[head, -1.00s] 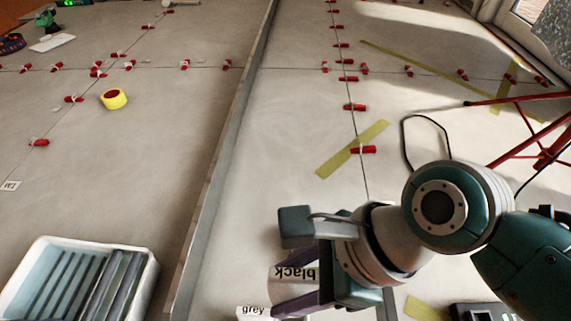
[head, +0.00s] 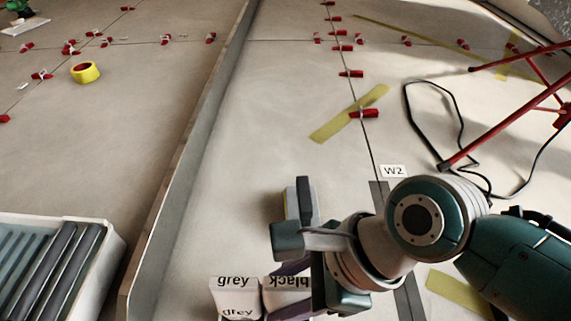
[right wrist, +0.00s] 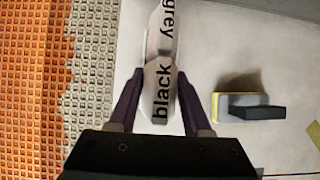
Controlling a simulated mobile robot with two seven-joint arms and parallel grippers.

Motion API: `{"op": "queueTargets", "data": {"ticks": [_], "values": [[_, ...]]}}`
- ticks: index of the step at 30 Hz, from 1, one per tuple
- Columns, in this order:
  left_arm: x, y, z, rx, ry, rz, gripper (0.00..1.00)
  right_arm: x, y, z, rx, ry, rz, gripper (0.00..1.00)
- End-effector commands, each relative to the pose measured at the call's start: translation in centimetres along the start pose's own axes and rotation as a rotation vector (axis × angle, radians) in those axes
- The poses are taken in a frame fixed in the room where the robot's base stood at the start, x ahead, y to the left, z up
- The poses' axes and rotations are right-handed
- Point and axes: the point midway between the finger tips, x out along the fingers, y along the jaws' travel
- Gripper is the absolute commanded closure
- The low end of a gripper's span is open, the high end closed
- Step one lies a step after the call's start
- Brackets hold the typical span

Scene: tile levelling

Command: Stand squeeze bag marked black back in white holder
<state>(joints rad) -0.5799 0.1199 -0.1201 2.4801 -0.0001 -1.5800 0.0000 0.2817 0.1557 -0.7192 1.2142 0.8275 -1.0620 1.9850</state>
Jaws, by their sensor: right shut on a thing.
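My right gripper (right wrist: 160,82) is shut on the white squeeze bag marked black (right wrist: 161,100), with a purple finger on either side of it. In the head view my right gripper (head: 292,285) is low in the middle, and the black label (head: 290,281) reads upside down. A white bag marked grey (head: 234,284) is close beside it on the left; its grey label (right wrist: 168,18) also shows beyond the black bag in the right wrist view. I cannot clearly make out the white holder or whether the black bag is in it. My left gripper is not in view.
A float with a yellow edge (right wrist: 247,106) lies to the right in the wrist view; an orange waffle mat (right wrist: 30,80) is at left. A white wash tray (head: 112,240) stands beyond the metal divider (head: 190,160). A cable (head: 408,110) and red stand (head: 500,130) are right.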

Motion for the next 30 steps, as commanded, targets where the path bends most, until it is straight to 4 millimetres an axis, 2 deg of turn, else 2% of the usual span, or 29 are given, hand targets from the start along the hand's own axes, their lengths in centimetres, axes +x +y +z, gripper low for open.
{"op": "queueTargets", "data": {"ticks": [1, 12, 13, 20, 30], "values": [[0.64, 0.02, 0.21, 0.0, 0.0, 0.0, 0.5, 0.52, -0.1, -0.28, 0.0, -0.002, -0.002, 1.0], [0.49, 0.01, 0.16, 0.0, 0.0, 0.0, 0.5, 0.61, -0.05, -0.3, 0.0, -0.002, -0.001, 1.0], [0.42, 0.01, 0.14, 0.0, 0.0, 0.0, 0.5, 0.56, -0.01, -0.33, 0.0, 0.0, 0.0, 0.47], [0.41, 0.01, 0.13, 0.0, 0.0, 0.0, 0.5, 0.54, 0.0, -0.33, 0.0, 0.0, 0.0, 0.22], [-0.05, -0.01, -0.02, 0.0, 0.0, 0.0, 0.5, -0.1, -0.03, -0.03, 0.0, 0.0, -0.001, 0.21]]}}
